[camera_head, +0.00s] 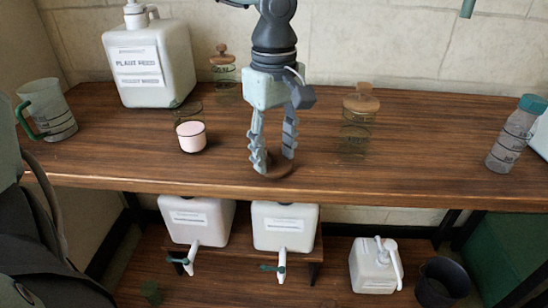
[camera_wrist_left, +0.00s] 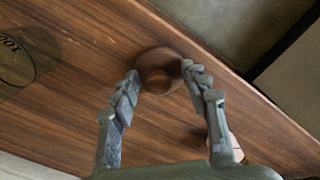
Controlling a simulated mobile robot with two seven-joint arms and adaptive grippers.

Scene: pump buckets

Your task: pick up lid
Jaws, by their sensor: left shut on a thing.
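A round brown wooden lid (camera_head: 284,170) is at the front middle of the wooden table. My left gripper (camera_head: 272,164) points down at it, with its fingers closed on it; they hide part of it. I cannot tell whether the lid touches the table. My right gripper is not in view.
Glass jars with wooden lids stand behind left (camera_head: 223,72) and at right (camera_head: 357,135). A white jug (camera_head: 150,65), a green-handled mug (camera_head: 48,112) and a bottle (camera_head: 513,138) stand further out. The table's front edge is close.

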